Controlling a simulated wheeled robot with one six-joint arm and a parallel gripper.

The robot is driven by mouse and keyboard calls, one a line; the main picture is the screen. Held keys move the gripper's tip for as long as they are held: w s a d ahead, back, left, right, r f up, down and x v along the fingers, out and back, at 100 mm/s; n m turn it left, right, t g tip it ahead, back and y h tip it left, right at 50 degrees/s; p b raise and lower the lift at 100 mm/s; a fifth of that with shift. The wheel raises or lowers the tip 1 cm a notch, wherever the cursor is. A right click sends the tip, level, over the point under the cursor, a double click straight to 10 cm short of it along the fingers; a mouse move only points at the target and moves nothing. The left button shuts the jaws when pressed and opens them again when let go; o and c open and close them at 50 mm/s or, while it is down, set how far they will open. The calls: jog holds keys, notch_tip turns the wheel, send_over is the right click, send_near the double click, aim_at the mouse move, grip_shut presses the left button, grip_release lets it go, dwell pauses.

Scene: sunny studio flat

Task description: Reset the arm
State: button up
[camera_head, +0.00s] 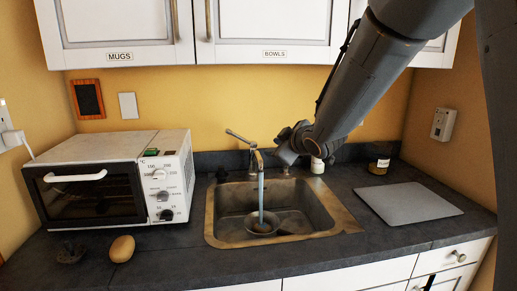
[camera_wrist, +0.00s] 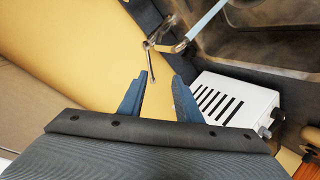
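My gripper (camera_wrist: 161,76) shows in the wrist view with its two blue fingers apart and nothing held between them. In the head view my gripper (camera_head: 287,152) is just right of the faucet, at the back of the sink; its fingers are hard to make out there. The metal faucet (camera_head: 259,160) has a lever pointing up and left. In the wrist view the faucet (camera_wrist: 163,46) lies just beyond the fingertips, and I cannot tell if they touch. Water (camera_head: 261,190) runs from the spout into a bowl (camera_head: 262,224) in the sink (camera_head: 213,222).
A white toaster oven (camera_head: 120,145) stands left of the sink. A grey board (camera_head: 408,203) and a jar (camera_head: 379,166) are at right. A bottle (camera_head: 317,165) stands behind the sink. A yellowish oval object (camera_head: 122,248) lies at front left. Wall cabinets (camera_head: 250,52) hang above.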

jog(key=s+d+f+m+g+h, duration=0.4)
jog(key=s+d+f+m, duration=0.3)
jog(key=s+d+f, duration=0.5)
jog(key=s+d+f+m+g+h, duration=0.1)
jog(key=s+f+m+g, duration=0.2)
jog(key=s, duration=0.7)
jog(key=s+d+f+m+g, duration=0.1)
jog(key=s+f+m+g, duration=0.15)
jog(key=s, duration=0.75)
notch_tip(320, 180, down, 10)
jog(key=s+g+b, duration=0.2)
jog(key=b, duration=0.8)
jog(key=shift+g, duration=0.35)
